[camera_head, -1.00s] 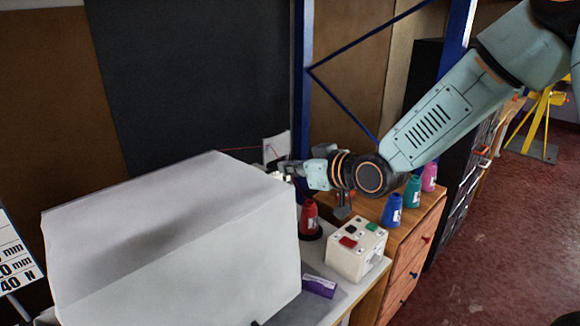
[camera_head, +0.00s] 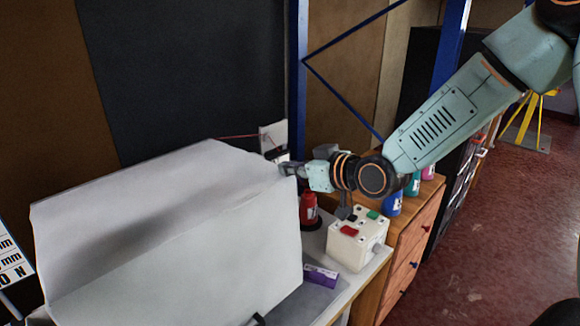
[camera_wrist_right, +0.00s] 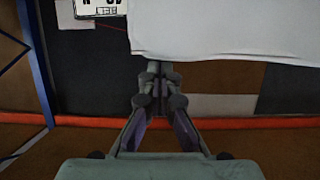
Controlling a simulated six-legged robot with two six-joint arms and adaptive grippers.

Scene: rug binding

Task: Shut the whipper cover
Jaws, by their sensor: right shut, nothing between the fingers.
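A small pale upright panel (camera_head: 272,137) stands behind the large pale box-shaped body (camera_head: 180,260) in the head view, with a dark part (camera_head: 277,155) under it and a red thread running left. I cannot tell for certain which part is the whipper cover. My right gripper (camera_head: 288,170) is at the far right corner of the pale body, just below the small panel. In the right wrist view the fingers of my right gripper (camera_wrist_right: 155,68) are shut and empty, by the edge of a white surface (camera_wrist_right: 220,30). Contact cannot be told. My left gripper is not in view.
A white control box (camera_head: 357,243) with red and green buttons, a red bottle (camera_head: 309,207) and a purple box (camera_head: 320,275) stand right of the pale body. Coloured cones (camera_head: 393,205) stand on a wooden drawer unit (camera_head: 412,240). Open red floor lies at the right.

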